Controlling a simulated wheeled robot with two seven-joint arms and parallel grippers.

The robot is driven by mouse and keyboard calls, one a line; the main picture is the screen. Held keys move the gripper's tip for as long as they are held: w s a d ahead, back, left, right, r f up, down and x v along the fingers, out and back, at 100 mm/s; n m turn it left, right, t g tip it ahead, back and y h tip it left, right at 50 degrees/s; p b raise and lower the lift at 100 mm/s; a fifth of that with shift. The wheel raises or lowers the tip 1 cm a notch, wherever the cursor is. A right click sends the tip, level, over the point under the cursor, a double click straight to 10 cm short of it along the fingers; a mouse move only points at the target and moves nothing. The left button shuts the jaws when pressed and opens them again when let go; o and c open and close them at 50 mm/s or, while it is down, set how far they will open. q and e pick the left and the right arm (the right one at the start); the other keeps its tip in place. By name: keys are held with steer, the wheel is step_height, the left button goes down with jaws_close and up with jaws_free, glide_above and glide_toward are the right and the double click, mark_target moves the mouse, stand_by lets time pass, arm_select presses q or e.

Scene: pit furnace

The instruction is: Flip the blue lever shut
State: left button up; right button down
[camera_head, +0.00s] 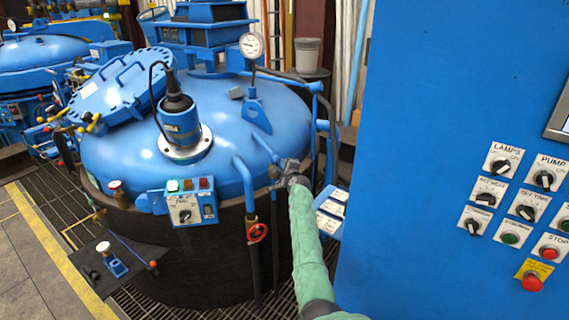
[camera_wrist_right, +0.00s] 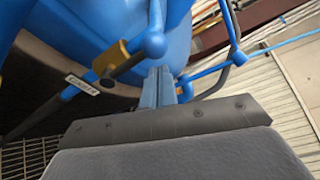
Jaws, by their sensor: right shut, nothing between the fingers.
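My right gripper (camera_head: 289,166) is at the right front side of the big blue furnace lid (camera_head: 225,120). Its arm, in a green sleeve, comes up from below. In the right wrist view its narrow fingers (camera_wrist_right: 158,84) are together and empty. A blue bar with a rounded end (camera_wrist_right: 153,43) stands just beyond the fingertips; I cannot tell whether they touch. It is possibly the blue lever, and a blue bar on the lid (camera_head: 262,146) leads down toward the gripper in the head view. The gripper hides the bar's lower end there. My left gripper is not in view.
A brass-coloured fitting (camera_wrist_right: 110,58) and a labelled blue bar (camera_wrist_right: 80,84) are close by in the wrist view. A red handwheel (camera_head: 257,232) is left of my arm. A blue control cabinet (camera_head: 440,110) stands close on the right.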

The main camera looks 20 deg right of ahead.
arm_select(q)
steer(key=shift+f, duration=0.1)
arm_select(e)
steer(key=shift+a, duration=0.1)
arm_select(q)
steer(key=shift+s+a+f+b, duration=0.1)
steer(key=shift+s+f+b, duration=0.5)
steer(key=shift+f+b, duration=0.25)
arm_select(e)
steer(key=shift+a+n, duration=0.15)
steer(key=shift+n, duration=0.35)
arm_select(q)
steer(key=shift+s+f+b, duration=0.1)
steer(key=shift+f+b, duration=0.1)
steer(key=shift+b, duration=0.1)
arm_select(e)
steer(key=shift+s+a+n, duration=0.1)
steer(key=shift+n, duration=0.2)
